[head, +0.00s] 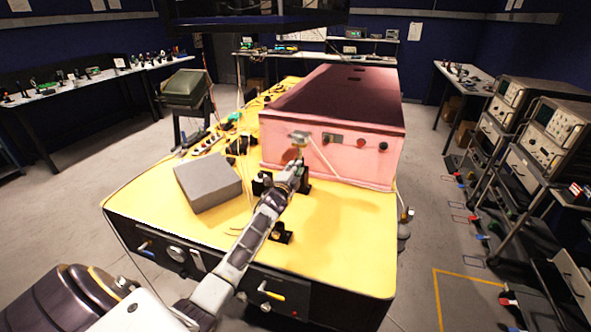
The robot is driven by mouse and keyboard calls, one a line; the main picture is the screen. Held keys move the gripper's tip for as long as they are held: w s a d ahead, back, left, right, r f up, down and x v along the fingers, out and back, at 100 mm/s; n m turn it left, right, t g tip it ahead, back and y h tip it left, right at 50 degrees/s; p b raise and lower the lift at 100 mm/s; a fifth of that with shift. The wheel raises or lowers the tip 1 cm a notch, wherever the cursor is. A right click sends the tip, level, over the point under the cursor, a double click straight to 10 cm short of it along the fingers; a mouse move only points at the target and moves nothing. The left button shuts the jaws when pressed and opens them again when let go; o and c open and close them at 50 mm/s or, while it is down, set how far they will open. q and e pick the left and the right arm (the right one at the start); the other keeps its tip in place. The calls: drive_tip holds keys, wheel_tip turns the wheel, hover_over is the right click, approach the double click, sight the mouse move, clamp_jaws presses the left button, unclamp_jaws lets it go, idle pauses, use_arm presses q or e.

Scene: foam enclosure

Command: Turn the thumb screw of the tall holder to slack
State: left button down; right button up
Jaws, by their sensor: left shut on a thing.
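The tall holder (304,185) stands on the yellow table in front of the pink enclosure. It shows as dark parts behind my left gripper, with a small grey head (299,136) above that seems to belong to it. My left arm reaches in from the lower left, and my left gripper (295,170) is at the holder. It is shut on what appears to be the thumb screw, which the fingers hide. I cannot tell how far the screw is turned. My right gripper is not in view.
The pink foam enclosure (330,150) with a dark red lid stands close behind the holder. A grey block (207,183) lies left of my arm. A small black holder (281,234) stands near my forearm. The yellow table's (350,250) front right is clear.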

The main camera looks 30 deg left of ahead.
use_arm(q)
drive_tip(key=shift+a+r+n, duration=0.1)
drive_tip(key=shift+a+n, duration=0.05)
drive_tip(key=shift+n, duration=0.15)
drive_tip(key=c, duration=1.4)
unclamp_jaws()
drive_tip(key=shift+o, duration=0.2)
drive_tip(key=shift+s, duration=0.1)
